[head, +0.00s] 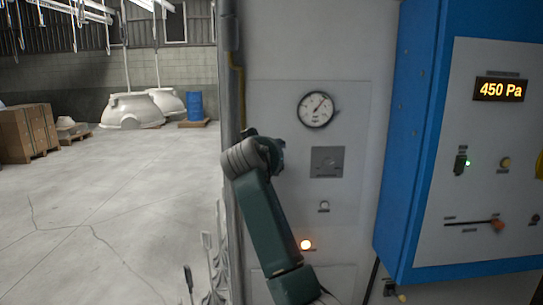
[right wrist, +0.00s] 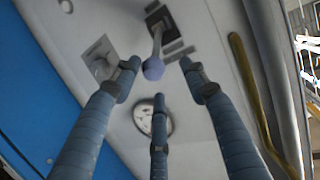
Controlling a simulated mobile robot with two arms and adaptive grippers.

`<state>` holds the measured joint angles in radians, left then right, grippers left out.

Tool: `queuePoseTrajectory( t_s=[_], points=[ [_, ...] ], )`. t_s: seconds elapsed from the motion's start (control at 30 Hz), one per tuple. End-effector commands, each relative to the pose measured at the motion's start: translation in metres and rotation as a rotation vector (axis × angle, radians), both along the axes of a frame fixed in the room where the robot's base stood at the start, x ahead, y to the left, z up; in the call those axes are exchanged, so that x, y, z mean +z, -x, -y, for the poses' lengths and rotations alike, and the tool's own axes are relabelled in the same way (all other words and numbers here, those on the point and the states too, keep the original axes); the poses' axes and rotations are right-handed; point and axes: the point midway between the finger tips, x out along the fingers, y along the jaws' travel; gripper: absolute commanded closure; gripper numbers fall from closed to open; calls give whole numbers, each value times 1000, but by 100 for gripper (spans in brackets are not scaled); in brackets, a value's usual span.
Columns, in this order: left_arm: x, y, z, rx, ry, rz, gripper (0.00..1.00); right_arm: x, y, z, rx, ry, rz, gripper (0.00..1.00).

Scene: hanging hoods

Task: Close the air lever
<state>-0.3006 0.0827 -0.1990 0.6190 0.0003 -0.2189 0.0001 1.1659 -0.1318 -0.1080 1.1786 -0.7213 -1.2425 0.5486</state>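A lever with a grey-violet ball knob (right wrist: 153,69) stands out from a dark mounting plate on the light panel in the right wrist view. My right gripper (right wrist: 159,76) is open, its three fingers spread around the knob in the picture; I cannot tell whether any finger touches it. In the head view my right gripper (head: 268,152) is at the panel's left side, and the lever is hidden behind it. Labels on the panel are too small to read. My left gripper is not in view.
A round gauge (head: 317,109) and a grey plate with a small knob (head: 326,162) are right of my gripper. A blue cabinet (head: 409,135) with a 450 Pa display (head: 499,89) and a red-ended handle (head: 497,225) juts out at right. A yellow pipe (right wrist: 245,85) runs along the panel's edge.

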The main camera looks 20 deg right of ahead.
Motion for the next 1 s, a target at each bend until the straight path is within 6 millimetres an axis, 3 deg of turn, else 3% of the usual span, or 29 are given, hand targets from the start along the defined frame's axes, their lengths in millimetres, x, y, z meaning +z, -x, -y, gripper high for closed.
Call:
queuePoseTrajectory(
  t_s=[0.5,0.7,1.0],
  points=[
    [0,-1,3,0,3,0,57,26,81,-49,2,-2,6,57],
    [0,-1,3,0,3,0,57,29,91,-54,-1,0,4,57],
    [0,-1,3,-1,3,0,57,27,90,-54,0,1,0,57]
  ],
)
